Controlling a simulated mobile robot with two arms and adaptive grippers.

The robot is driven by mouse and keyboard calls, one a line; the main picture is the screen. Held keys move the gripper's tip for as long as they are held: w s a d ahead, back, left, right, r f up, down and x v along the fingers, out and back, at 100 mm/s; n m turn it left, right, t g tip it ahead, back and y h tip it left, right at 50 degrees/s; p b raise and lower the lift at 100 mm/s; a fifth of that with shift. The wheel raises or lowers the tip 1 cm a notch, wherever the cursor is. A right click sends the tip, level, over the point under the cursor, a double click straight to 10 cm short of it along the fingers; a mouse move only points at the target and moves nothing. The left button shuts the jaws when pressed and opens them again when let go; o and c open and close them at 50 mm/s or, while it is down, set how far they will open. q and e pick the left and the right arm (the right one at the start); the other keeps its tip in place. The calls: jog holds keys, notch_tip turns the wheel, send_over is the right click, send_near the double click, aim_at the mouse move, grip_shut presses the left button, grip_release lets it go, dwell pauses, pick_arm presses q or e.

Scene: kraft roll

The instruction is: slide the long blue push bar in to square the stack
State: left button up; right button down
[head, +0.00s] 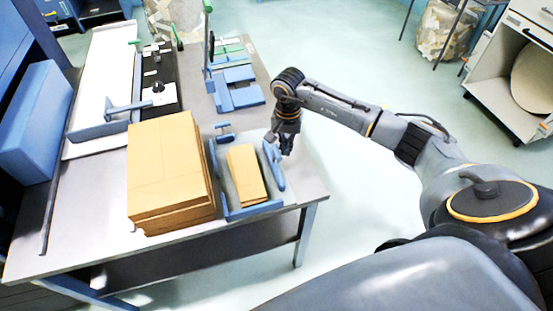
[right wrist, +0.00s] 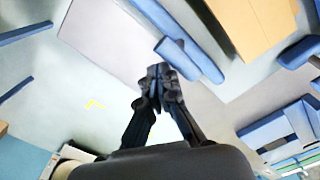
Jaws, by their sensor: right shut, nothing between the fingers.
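A small stack of brown kraft sheets (head: 246,175) lies in a jig with blue edge pieces near the table's right end; part of the brown stack (right wrist: 250,25) also shows in the right wrist view. A long blue push bar (head: 274,170) stands along the right side of this stack. It also shows in the right wrist view (right wrist: 188,35). My right gripper (head: 286,152) is shut and empty, pointing down beside the bar's outer side. In the right wrist view its fingertips (right wrist: 159,73) are close to the bar; contact cannot be told. My left gripper is not in view.
A large kraft stack (head: 168,170) stands left of the jig on the grey table (head: 310,186). A blue front stop (head: 252,210) and a blue left piece (head: 213,158) border the small stack. Other blue fixtures (head: 236,88) lie farther back.

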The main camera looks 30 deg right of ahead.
dwell(0.5)
jog(key=shift+w+a+b, duration=0.3)
jog(key=shift+a+b, duration=0.05)
jog(key=shift+a, duration=0.95)
jog(key=shift+w+a+b, duration=0.3)
jog(key=shift+a, duration=1)
jog(key=shift+w+a+b, duration=0.3)
jog(key=shift+a+b, duration=0.05)
jog(key=shift+a, duration=0.95)
jog(key=shift+s+d+b, duration=0.25)
jog(key=shift+s+d, duration=0.05)
jog(key=shift+d, duration=1)
jog(key=shift+s+d+b, duration=0.25)
jog(key=shift+s+d, duration=0.05)
jog(key=shift+d, duration=1)
jog(key=shift+s+d+b, duration=0.25)
jog(key=shift+s+d, duration=0.05)
jog(key=shift+d, duration=1)
notch_tip(320, 180, up, 7)
jog(key=p, duration=0.3)
jog(key=shift+p, duration=0.3)
